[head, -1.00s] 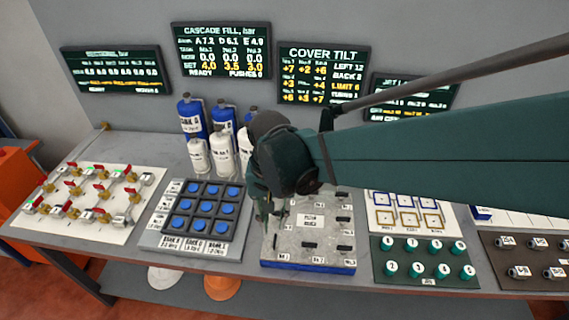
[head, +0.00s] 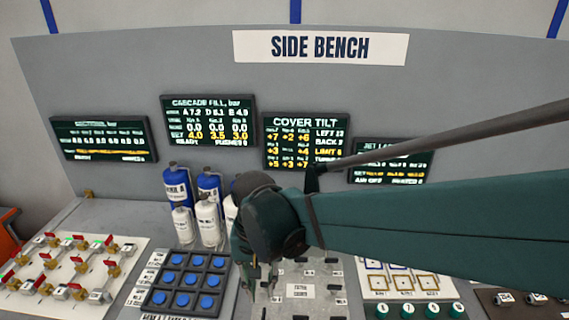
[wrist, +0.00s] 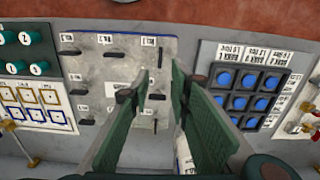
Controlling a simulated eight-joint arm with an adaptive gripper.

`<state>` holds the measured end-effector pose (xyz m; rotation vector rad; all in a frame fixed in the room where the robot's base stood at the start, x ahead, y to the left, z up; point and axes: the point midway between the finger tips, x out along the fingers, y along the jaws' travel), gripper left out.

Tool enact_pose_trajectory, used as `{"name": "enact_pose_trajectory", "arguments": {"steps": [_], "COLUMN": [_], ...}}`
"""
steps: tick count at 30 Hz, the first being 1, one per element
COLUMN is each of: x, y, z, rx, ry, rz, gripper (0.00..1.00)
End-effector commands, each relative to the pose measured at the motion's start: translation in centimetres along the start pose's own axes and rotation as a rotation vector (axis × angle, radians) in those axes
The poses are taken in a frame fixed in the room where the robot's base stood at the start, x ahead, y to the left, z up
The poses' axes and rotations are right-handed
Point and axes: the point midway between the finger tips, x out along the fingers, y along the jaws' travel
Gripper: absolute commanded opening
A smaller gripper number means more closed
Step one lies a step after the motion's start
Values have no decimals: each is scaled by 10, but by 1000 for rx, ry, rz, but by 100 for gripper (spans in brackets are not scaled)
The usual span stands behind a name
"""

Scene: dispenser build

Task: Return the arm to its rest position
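My gripper (head: 262,286) hangs low over the left part of the grey cover panel (head: 335,295), at the end of my dark green arm. In the wrist view the two green fingers of my gripper (wrist: 157,88) stand apart with nothing held between them. The grey panel (wrist: 88,78), with its black knobs and small labels, shows between and beyond them. I cannot tell how high the fingertips are above the panel. My arm reaches in from the right side of the head view.
A blue-button pad (head: 181,281) lies left of the gripper, with a red-handled valve board (head: 20,312) farther left. Blue and white bottles (head: 208,222) stand close behind the gripper. Green knobs (head: 432,310) lie right. Screens (head: 306,142) and a SIDE BENCH sign (head: 320,47) are behind.

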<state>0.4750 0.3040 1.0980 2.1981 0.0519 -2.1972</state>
Motion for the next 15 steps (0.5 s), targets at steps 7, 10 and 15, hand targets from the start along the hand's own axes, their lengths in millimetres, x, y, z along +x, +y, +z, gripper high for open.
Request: {"name": "enact_pose_trajectory", "arguments": {"steps": [7, 10, 15], "x": [-6, -10, -20], "y": [15, 29, 59], "z": [-2, -3, -5], "rx": [4, 8, 12], "ry": [21, 42, 92], "rz": [-12, -23, -45], "gripper": [20, 20, 20]}}
